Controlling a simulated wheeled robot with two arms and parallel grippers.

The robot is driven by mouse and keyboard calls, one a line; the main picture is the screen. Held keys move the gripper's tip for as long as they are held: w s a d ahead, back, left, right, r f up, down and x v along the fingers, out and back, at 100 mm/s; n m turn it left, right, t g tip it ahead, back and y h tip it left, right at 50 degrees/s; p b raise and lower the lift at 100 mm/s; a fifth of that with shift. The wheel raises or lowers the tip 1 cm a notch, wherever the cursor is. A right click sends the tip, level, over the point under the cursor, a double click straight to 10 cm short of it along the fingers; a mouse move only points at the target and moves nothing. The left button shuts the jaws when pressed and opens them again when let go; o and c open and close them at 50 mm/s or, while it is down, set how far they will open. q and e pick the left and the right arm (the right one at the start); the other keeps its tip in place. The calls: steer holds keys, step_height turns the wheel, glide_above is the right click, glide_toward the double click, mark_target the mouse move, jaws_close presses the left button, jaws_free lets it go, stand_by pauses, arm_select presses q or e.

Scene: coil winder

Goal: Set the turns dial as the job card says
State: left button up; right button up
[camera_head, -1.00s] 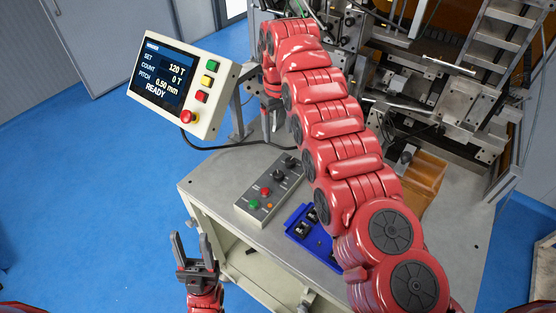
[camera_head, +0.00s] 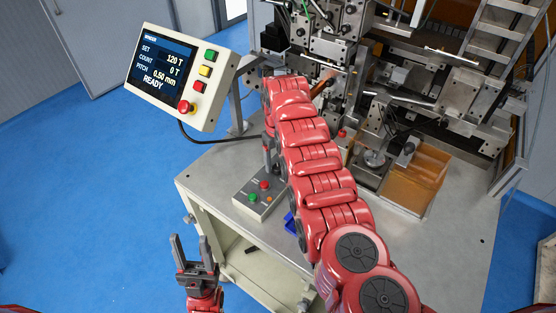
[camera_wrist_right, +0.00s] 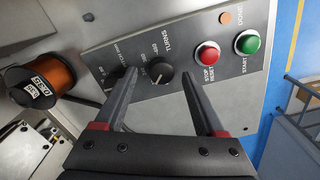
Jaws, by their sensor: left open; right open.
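The control box (camera_head: 258,203) stands on the bench, its upper part hidden behind my right arm in the head view. In the right wrist view the black turns dial (camera_wrist_right: 160,72) has a white pointer mark. A second black dial (camera_wrist_right: 104,80) beside it is partly hidden by a finger. My right gripper (camera_wrist_right: 159,74) is open and empty, its fingers on either side of the turns dial in the picture; I cannot tell whether they touch the box. The display (camera_head: 163,73) reads SET 120 T, COUNT 0 T, PITCH 0.50 mm, READY. My left gripper (camera_head: 190,241) is open and empty. I cannot make out a job card.
A red stop button (camera_wrist_right: 207,53) and green start button (camera_wrist_right: 247,42) sit on the same panel. A copper wire spool (camera_wrist_right: 52,75) lies beside the box. A blue tray (camera_head: 290,223) is mostly hidden by my right arm. The winder (camera_head: 400,90) fills the back.

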steer(key=shift+a+f, duration=0.1)
steer(key=shift+f, duration=0.6)
jaws_close()
